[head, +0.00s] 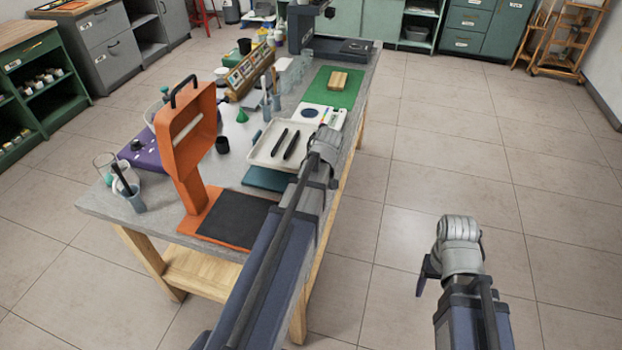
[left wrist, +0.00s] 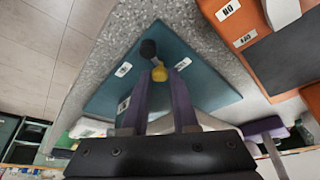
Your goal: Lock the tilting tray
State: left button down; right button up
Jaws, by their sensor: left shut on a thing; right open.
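A teal panel (left wrist: 205,85) with small white labels fills the middle of the left wrist view; I take it for the tilting tray. A teal slab, likely the same, shows beside my left arm in the head view (head: 268,180). A lever (left wrist: 149,48) with a black round end and a yellow part stands over the panel. My left gripper (left wrist: 160,82) is shut on it at the yellow part, between its purple fingers. In the head view my left arm hides that gripper's fingers. My right gripper (head: 426,274) is open and empty, off the table over the floor.
An orange stand (head: 188,150) with a black pad rises left of the teal slab. A white tray (head: 262,157) with two black pens lies behind it. Cups (head: 131,200) stand at the table's left corner. The floor to the right is clear.

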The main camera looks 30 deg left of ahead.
pick_arm(q)
jog(key=n, duration=0.2)
jog(key=n+g, duration=0.1)
jog(key=n, duration=0.1)
jog(key=shift+s+d+g+y, duration=0.1)
jog(key=shift+s+g+y, duration=0.2)
jog(key=shift+s, duration=0.1)
jog(key=c, duration=0.7)
grip_release()
jog(key=shift+r, duration=0.15)
jog(key=p+v, duration=0.7)
jog(key=shift+d+r, duration=0.2)
jog(key=shift+r, duration=0.05)
